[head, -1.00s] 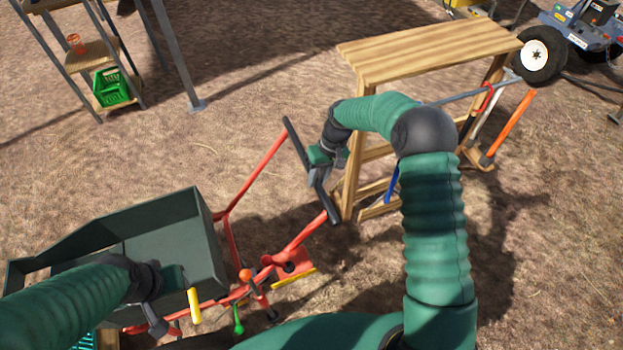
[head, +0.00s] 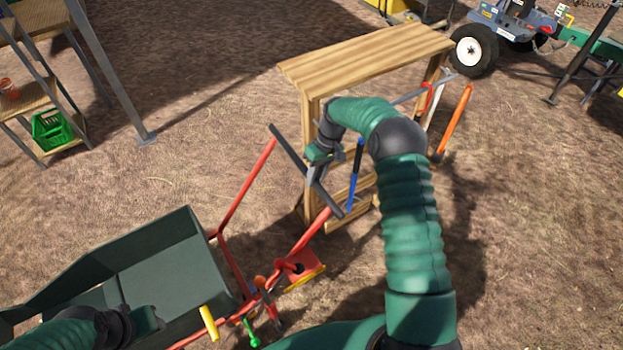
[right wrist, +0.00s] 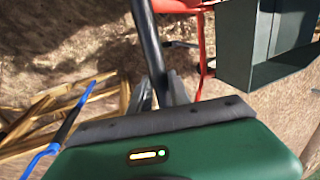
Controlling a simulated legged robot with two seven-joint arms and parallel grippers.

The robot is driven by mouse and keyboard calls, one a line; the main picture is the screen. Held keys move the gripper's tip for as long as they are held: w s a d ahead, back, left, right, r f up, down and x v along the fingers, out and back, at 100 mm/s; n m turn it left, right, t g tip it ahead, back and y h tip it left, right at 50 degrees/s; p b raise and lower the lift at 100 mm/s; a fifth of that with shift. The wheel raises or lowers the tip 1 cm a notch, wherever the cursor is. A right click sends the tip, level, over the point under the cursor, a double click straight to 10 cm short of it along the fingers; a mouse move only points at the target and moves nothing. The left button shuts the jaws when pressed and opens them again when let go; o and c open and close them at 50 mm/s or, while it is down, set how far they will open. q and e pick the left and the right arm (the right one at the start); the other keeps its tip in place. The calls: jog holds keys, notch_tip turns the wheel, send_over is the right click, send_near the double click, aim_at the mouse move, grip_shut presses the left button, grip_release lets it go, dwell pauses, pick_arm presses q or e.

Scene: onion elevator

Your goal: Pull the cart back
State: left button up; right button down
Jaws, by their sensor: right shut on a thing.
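The cart has a dark green bin (head: 165,270) on a red frame (head: 228,262), at the lower left of the head view. Its dark handle bar (head: 287,145) tops two red arms, in front of the workbench in the picture. My right gripper (head: 318,163) is shut on the middle of this bar. In the right wrist view, the fingers (right wrist: 162,92) close around the dark bar (right wrist: 148,38), with the green bin (right wrist: 285,40) beyond. My left gripper (head: 145,325) is low at the left, over the bin's near side; its fingers are not clear.
A wooden workbench (head: 365,60) stands just behind the handle, with a blue-handled tool (head: 356,175) and an orange-handled one (head: 457,118) at it. A shelf with a green basket (head: 52,130) is at the upper left. A wheeled machine (head: 500,30) is far right. Dirt ground between shelf and bench is open.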

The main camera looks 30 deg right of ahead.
jog(key=shift+w+d+r, duration=0.1)
jog(key=shift+d+r, duration=0.05)
jog(key=shift+d, duration=0.2)
jog(key=c, duration=1.4)
grip_release()
jog(key=shift+a, duration=0.1)
jog(key=shift+c, duration=0.2)
jog(key=shift+o, duration=1.2)
jog(key=shift+a, duration=0.15)
jog(key=b+v, duration=0.1)
jog(key=v, duration=1.5)
jog(key=shift+r, duration=0.25)
